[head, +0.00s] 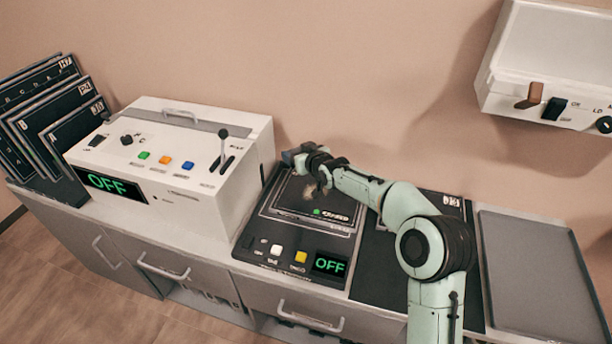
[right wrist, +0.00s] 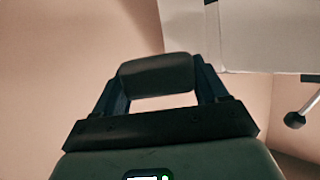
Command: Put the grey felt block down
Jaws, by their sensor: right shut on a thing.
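My right gripper (head: 296,158) is shut on the grey felt block (right wrist: 157,75). In the right wrist view the block is a dark grey piece with rounded edges, spanning the gap between the two fingers. In the head view only a small blue-grey bit of the block (head: 289,157) shows at the gripper's tip, and the rest is hidden. The gripper is over the back left part of a black device (head: 262,245) with an OFF display, beside the white console. The block appears held up, clear of any surface. My left gripper is not in view.
The white console (head: 230,200) with a lever (head: 222,145) stands close left of the gripper. Black panels (head: 75,125) lean far left. A bare grey tray (head: 535,270) lies right on the counter. A white wall unit (head: 550,60) hangs at upper right.

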